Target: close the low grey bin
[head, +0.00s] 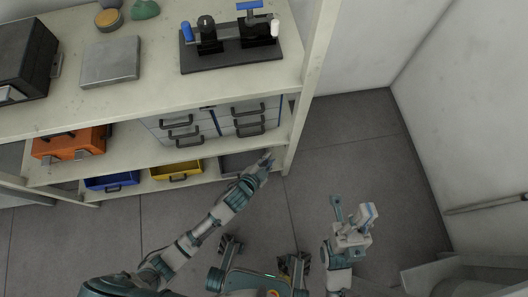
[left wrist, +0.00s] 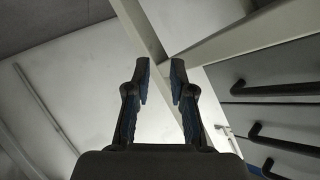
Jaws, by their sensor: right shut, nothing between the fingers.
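The low grey bin (head: 236,160) is at the right end of the lowest shelf, right of the yellow bin. My left gripper (head: 265,162) is at its right front, by the shelf post, and covers part of it. I cannot tell whether they touch or how far the bin is pulled out. In the left wrist view, the left gripper's fingertips (left wrist: 161,68) are apart with nothing between them. The bin is not recognisable in that view. My right gripper (head: 368,213) is shut and empty over the floor, right of the shelf unit.
A yellow bin (head: 177,171) and a blue bin (head: 111,182) sit left of the grey bin. Above are grey drawers (head: 215,120) with dark handles and an orange case (head: 69,143). The shelf post (head: 308,95) stands close to my left gripper. Floor (head: 350,150) to the right is clear.

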